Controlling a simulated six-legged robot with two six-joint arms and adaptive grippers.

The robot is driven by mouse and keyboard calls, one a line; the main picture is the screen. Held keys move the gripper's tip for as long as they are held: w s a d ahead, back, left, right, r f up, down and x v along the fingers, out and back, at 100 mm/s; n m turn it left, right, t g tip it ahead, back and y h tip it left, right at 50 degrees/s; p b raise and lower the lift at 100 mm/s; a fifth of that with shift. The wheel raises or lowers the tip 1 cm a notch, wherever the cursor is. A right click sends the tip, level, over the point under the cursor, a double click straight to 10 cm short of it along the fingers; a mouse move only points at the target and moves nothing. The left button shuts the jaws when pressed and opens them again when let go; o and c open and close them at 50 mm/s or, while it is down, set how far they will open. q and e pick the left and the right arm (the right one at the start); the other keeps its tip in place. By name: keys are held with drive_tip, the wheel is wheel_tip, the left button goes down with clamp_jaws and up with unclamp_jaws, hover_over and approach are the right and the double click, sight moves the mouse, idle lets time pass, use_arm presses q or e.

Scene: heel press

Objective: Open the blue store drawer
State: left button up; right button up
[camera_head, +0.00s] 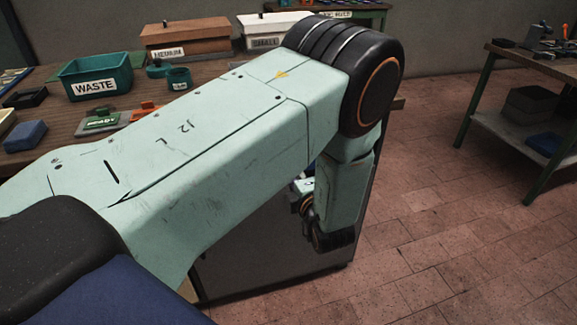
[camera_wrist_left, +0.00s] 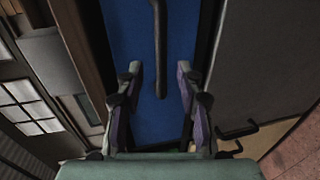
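The blue store drawer front (camera_wrist_left: 137,33) fills the middle of the left wrist view, with a dark bar handle (camera_wrist_left: 158,50) running down it. My left gripper (camera_wrist_left: 159,68) is open in front of it. Its two fingers stand one on each side of the handle's lower end in the picture, with gaps on both sides; I cannot tell how far the fingertips are from the drawer face. In the head view my left arm covers most of the cabinet, and the blue front is not visible there. My right gripper is not in view.
The workbench (camera_head: 215,75) holds a green WASTE bin (camera_head: 97,78), a brown MEDIUM box (camera_head: 186,38) and a white SMALL box (camera_head: 270,28). Brick floor (camera_head: 440,240) is clear at right.

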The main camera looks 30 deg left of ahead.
use_arm(q)
drive_tip(key=shift+b+x, duration=0.55)
drive_tip(key=shift+x, duration=2.5)
drive_tip(key=shift+w, duration=0.1)
drive_tip(key=shift+d, duration=0.1)
clamp_jaws()
